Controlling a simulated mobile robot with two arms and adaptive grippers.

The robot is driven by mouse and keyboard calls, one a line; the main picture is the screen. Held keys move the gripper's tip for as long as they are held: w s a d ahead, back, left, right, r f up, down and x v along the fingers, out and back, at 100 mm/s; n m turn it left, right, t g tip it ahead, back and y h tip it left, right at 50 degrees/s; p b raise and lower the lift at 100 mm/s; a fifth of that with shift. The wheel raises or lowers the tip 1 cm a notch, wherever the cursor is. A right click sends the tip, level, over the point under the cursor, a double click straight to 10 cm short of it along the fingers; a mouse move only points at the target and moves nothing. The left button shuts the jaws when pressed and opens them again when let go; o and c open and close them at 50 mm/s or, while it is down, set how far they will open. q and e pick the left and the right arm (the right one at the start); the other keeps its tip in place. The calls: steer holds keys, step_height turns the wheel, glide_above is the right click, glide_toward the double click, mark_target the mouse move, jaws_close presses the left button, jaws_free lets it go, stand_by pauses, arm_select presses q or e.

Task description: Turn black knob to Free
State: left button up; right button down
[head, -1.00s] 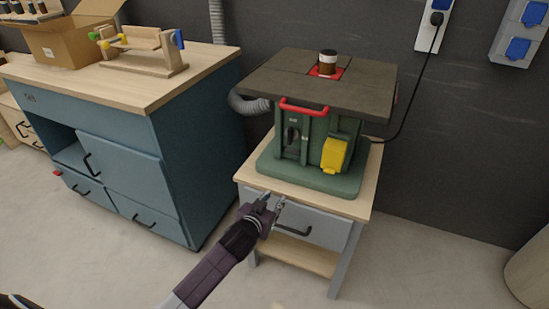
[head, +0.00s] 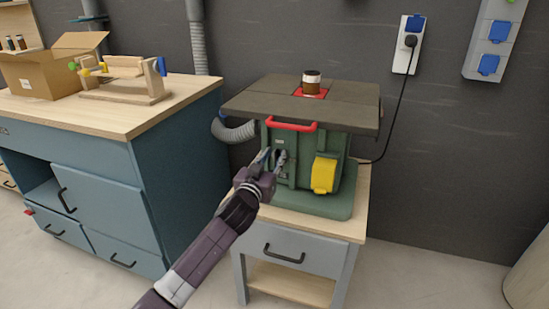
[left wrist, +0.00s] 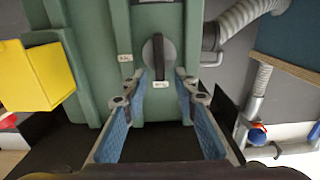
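The black knob (left wrist: 158,57) is on the green front panel of the router table (head: 307,158). In the left wrist view its bar stands roughly upright, with small white labels (left wrist: 126,58) beside and below it; I cannot read their text with certainty. My left gripper (head: 272,158) is at the front of the green body, in front of the knob. In the left wrist view the gripper (left wrist: 160,88) is open and empty, its blue-padded fingers on either side of the knob's line, apart from it. In the head view the fingers partly hide the knob. My right gripper is not in view.
A yellow box (head: 324,174) and a red handle (head: 291,125) are on the same machine. The dark table top (head: 350,108) overhangs the panel. A grey hose (head: 235,132) runs at the left, near a blue workbench (head: 185,150).

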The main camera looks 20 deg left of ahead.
arm_select(q)
steer(key=shift+w, duration=0.2)
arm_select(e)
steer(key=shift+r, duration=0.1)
arm_select(q)
jaws_close()
